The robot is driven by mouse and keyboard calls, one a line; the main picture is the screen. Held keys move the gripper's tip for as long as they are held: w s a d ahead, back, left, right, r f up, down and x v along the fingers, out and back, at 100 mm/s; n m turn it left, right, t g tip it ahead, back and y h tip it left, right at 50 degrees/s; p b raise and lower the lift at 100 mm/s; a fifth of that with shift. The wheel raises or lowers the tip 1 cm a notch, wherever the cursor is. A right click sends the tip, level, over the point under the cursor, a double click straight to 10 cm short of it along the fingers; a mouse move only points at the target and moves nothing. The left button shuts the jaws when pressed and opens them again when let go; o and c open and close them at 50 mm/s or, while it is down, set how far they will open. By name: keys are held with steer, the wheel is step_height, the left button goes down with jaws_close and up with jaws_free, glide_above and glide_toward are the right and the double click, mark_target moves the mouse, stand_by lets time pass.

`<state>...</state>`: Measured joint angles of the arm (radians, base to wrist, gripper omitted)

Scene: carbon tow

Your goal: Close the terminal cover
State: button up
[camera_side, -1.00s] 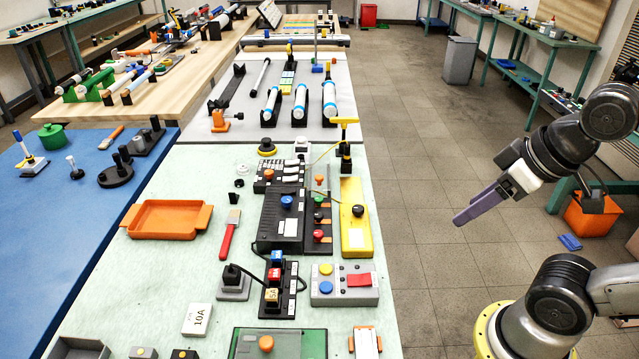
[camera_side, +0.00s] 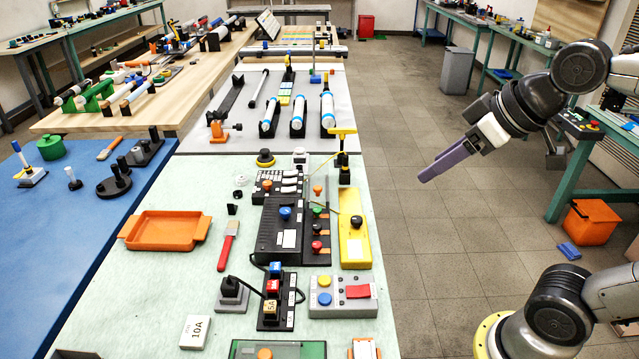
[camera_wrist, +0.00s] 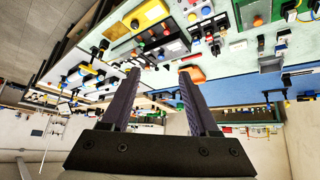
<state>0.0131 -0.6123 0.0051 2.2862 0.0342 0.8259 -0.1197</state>
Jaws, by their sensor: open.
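I cannot tell for sure which part is the terminal cover. In the side view a black terminal unit (camera_side: 318,232) with green and red knobs stands on the pale green bench. A clear, thin panel with an orange knob (camera_side: 318,190) stands at its far end. A flat green see-through panel with an orange knob (camera_side: 300,349) lies at the near edge, cut off by the frame. My gripper (camera_side: 430,172) is in the air to the right of the bench, over the floor, touching nothing. In the wrist view my gripper (camera_wrist: 159,75) has its fingers apart and empty.
A yellow box (camera_side: 354,250) with a black knob stands beside the terminal unit, towards my arm. A yellow-topped post (camera_side: 343,145) rises behind it. A grey button box (camera_side: 343,298) is nearer. An orange tray (camera_side: 165,231) lies to the left. The air over the aisle is free.

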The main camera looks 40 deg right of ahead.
steer(key=w+d+r, duration=0.1)
steer(key=w+r, duration=0.2)
steer(key=w, duration=0.8)
steer(key=m+g, duration=0.1)
steer(key=g, duration=0.2)
glide_above(318, 188)
steer(key=s, duration=0.5)
step_height(318, 188, down, 18)
steer(key=x, duration=1.2)
steer(key=shift+d+f, duration=0.15)
steer(key=shift+c, duration=0.3)
jaws_close()
